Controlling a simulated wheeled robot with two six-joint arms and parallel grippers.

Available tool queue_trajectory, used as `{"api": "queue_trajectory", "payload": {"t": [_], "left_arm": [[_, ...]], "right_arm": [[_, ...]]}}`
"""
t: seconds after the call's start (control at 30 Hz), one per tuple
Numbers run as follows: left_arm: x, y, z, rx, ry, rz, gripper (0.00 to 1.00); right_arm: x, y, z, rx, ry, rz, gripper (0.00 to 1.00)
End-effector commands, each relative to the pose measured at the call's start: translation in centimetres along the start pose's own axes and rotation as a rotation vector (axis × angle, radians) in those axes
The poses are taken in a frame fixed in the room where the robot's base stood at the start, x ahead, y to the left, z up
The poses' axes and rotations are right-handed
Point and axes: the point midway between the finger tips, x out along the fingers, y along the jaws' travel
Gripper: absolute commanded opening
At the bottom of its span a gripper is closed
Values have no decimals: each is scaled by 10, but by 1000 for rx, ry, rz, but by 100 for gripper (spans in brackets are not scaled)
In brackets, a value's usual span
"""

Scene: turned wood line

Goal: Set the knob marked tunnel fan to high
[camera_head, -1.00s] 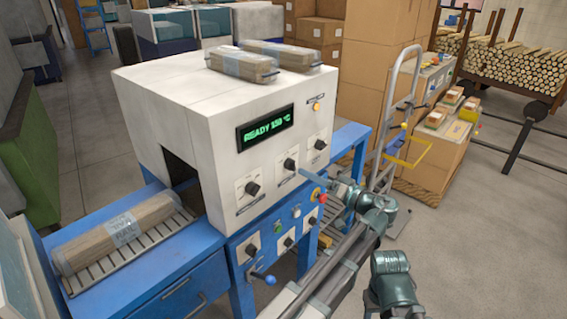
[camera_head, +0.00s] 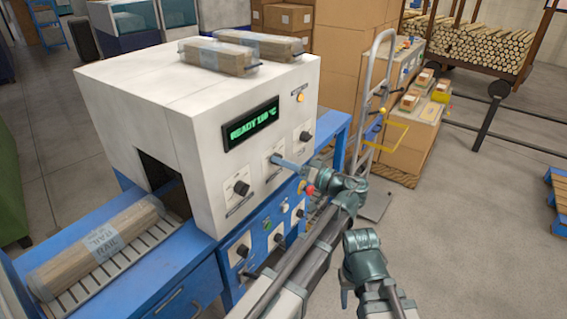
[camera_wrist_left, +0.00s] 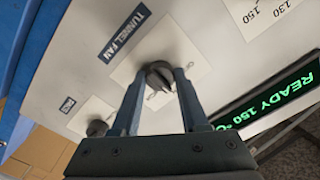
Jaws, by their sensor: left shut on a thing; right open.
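The tunnel fan knob (camera_wrist_left: 160,76) is dark and round, on a pale plate beside a dark TUNNEL FAN label (camera_wrist_left: 124,37) in the left wrist view. My left gripper (camera_wrist_left: 158,80) has one blue finger on each side of the knob and is shut on it. In the head view the left gripper (camera_head: 279,161) reaches the middle plate of the white machine's front (camera_head: 205,150), and its fingers cover most of the knob. The knob's setting marks are mostly hidden, so I cannot read its setting. My right gripper (camera_head: 345,292) is low in the head view, open, away from the machine.
Other knobs sit left (camera_head: 241,188) and right (camera_head: 306,136) of the middle plate. The green display (camera_head: 252,124) reads READY 150 °C. A red button (camera_head: 309,190) and a lower blue panel with more knobs lie below. A hand truck (camera_head: 372,110) stands to the right.

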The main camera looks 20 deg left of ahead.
Motion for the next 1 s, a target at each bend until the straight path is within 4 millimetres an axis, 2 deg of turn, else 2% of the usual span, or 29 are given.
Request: {"api": "queue_trajectory", "payload": {"t": [0.03,0.1,0.47,0.67,1.0], "left_arm": [[0,0,0,0,0,1,9],[0,0,0,0,0,1,0],[0,0,0,53,0,1,0],[0,0,0,185,0,1,0],[0,0,0,505,0,1,0]], "right_arm": [[0,0,0,0,0,0,50],[0,0,0,0,0,0,50],[0,0,0,0,0,0,50],[0,0,0,0,0,0,50],[0,0,0,0,0,0,50]]}}
